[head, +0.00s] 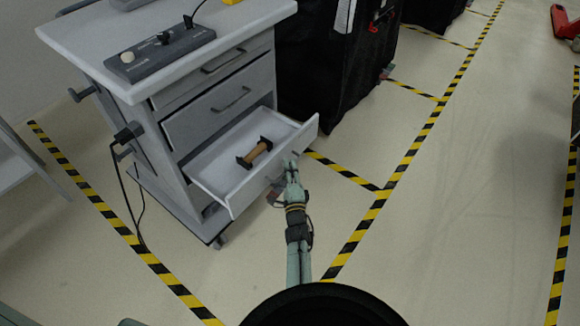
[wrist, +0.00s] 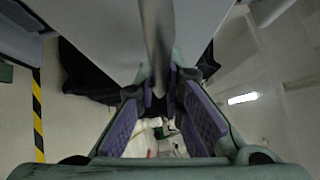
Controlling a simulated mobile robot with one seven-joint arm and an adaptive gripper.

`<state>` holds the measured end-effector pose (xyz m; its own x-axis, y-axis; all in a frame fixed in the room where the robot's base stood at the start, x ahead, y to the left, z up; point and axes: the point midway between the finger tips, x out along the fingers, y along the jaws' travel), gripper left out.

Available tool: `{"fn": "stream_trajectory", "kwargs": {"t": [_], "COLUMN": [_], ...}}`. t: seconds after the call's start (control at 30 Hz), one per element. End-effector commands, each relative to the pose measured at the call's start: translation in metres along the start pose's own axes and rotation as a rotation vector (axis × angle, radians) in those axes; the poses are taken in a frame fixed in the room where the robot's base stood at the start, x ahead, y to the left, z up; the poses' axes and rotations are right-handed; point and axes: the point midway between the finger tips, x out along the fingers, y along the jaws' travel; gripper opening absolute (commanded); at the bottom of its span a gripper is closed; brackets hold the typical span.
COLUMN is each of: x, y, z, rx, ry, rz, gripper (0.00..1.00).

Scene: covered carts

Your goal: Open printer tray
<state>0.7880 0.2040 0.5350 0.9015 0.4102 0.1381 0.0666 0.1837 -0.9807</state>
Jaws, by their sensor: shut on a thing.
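A grey drawer cabinet (head: 150,110) stands at the left. Its lowest drawer (head: 222,168) is pulled out, and a tan and black spool-like object (head: 254,152) lies inside. No printer tray as such shows; this open drawer is the nearest thing to one. My gripper (head: 290,165) is at the outer face of the drawer front. In the wrist view, the purple-padded fingers of my gripper (wrist: 160,103) close around a dark bar that looks like the drawer handle (wrist: 157,62). The handle is mostly hidden by my gripper in the head view.
Two upper drawers (head: 225,100) are shut. A black covered cart (head: 310,60) stands behind.

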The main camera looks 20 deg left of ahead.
Motion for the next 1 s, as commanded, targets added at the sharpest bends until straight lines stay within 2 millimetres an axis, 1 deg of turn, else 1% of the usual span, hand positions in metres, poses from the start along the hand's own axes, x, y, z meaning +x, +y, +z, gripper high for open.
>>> {"fn": "stream_trajectory", "kwargs": {"t": [0.47,0.5,0.8,1.0], "x": [-0.0004,-0.0005,-0.0002,-0.0001], "y": [0.0010,0.0010,0.0004,0.0001], "z": [0.0006,0.0006,0.0003,0.0002], "rx": [0.002,0.002,0.001,0.000], "ry": [-0.001,-0.001,-0.001,0.000], "rz": [0.002,0.002,0.001,0.000], "gripper": [0.00,0.10,0.30,0.30]}}
